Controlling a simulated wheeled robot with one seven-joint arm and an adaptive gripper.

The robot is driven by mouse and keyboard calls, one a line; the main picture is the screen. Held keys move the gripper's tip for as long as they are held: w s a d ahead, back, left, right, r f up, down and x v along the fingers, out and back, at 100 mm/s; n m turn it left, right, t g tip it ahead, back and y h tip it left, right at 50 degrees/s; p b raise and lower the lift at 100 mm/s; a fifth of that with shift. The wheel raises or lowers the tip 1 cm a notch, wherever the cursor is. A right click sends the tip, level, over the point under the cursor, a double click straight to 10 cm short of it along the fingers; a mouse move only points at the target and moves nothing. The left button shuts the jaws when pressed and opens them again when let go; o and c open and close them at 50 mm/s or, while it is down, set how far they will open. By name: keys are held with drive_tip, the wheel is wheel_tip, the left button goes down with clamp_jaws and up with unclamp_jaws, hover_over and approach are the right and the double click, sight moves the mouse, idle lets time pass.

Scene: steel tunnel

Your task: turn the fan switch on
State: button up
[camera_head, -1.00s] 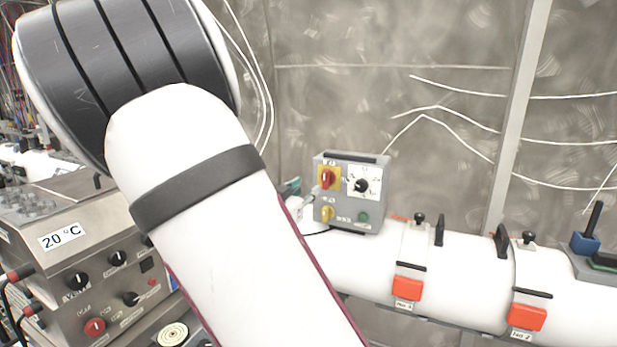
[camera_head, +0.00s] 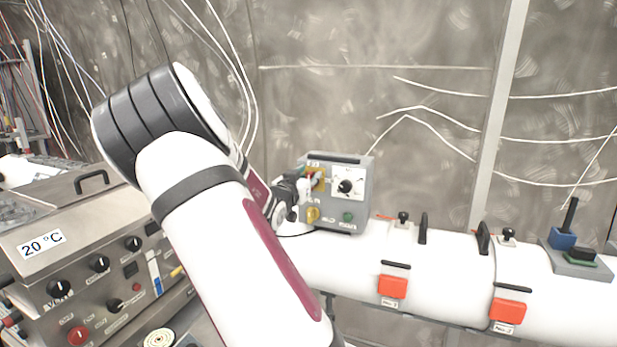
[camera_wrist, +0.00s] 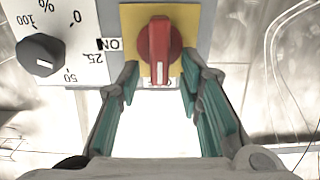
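The grey control box (camera_head: 341,217) stands on the white pipe in the head view. In the wrist view, its red rotary switch (camera_wrist: 159,45) sits on a yellow plate (camera_wrist: 187,20), with the lettering "ON" beside the plate. The switch's handle points down toward my gripper (camera_wrist: 160,85). My gripper is open, with one teal-padded finger on each side of the handle and gaps between. In the head view, my gripper (camera_head: 304,183) is at the box's left side and hides most of the red switch.
A black dial (camera_wrist: 40,54) on a white scale is left of the switch in the wrist view. A steel cabinet (camera_head: 95,245) stands at left.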

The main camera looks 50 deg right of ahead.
drive_tip(key=shift+c, duration=0.5)
clamp_jaws()
drive_tip(key=shift+s+m, duration=0.1)
drive_tip(key=shift+m, duration=0.2)
drive_tip(key=m, duration=0.2)
drive_tip(key=m+b, duration=0.1)
drive_tip(key=m, duration=0.1)
drive_tip(key=shift+s+d+f+m, duration=0.15)
drive_tip(key=shift+s+d+m, duration=0.05)
drive_tip(key=shift+s+m, duration=0.15)
drive_tip(key=m+b, duration=0.4)
drive_tip(key=f+m+b, duration=0.1)
drive_tip(key=m+b, duration=0.3)
drive_tip(key=b, duration=0.1)
drive_tip(key=s+f+m+b, duration=0.1)
drive_tip(key=m+b, duration=0.3)
drive_tip(key=b, duration=0.1)
drive_tip(key=shift+d+m, duration=0.2)
drive_tip(key=shift+m, duration=0.05)
drive_tip(key=shift+s+b, duration=0.1)
drive_tip(key=shift+b, duration=0.3)
